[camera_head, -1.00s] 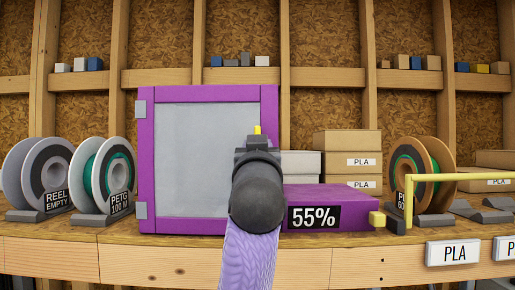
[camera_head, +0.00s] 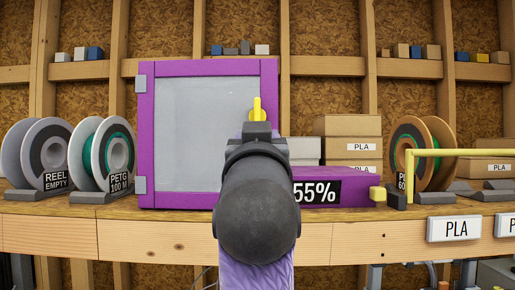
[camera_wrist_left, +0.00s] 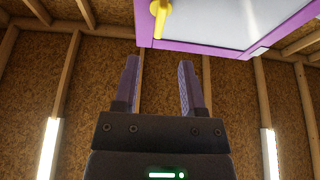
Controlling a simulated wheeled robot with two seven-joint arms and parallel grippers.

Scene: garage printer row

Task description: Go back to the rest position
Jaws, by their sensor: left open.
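My left arm rises from the bottom middle of the head view, in front of the purple printer. Its left gripper (camera_head: 257,130) is seen from behind, mostly covered by my own dark wrist. The left wrist view shows this gripper (camera_wrist_left: 158,62) open, two purple-grey fingers apart with nothing between them. The yellow door handle (camera_head: 257,110) of the printer (camera_head: 147,150) shows just above the gripper. It also shows in the left wrist view (camera_wrist_left: 158,20), beyond the fingertips, with a gap between. The printer door (camera_head: 195,135) looks shut. My right gripper is in neither view.
A wooden bench (camera_head: 60,238) runs across. Spools stand left (camera_head: 45,155) and right (camera_head: 435,155) of the printer. A purple box marked 55% (camera_head: 345,180) and PLA cartons (camera_head: 347,125) stand right of it. A yellow bar (camera_head: 465,152) reaches in from the right.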

